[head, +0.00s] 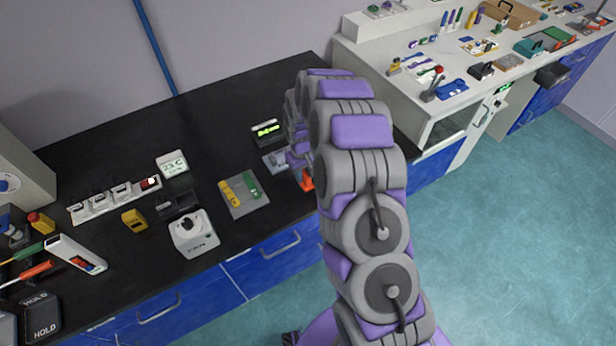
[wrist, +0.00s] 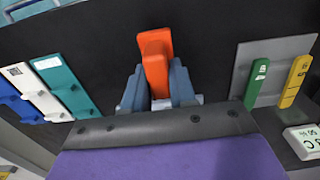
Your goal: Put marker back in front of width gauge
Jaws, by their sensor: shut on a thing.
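My gripper (wrist: 157,92) is shut on an orange block-like thing, which I take to be the marker (wrist: 155,58). It stands up between the two blue-grey fingers, and its lower part is hidden by them. In the head view the marker (head: 307,181) shows as a small orange patch below my gripper, over the black bench near its front edge. A dark device with a lit green display (head: 267,130) is on the bench behind and left of my gripper. A grey item (head: 276,161) lies just left of the gripper. I cannot tell which is the width gauge.
A grey plate (head: 236,208) with a yellow and a green piece lies left of my gripper. Blue, white and teal strips (wrist: 62,83) show in the wrist view. The back of the bench is clear.

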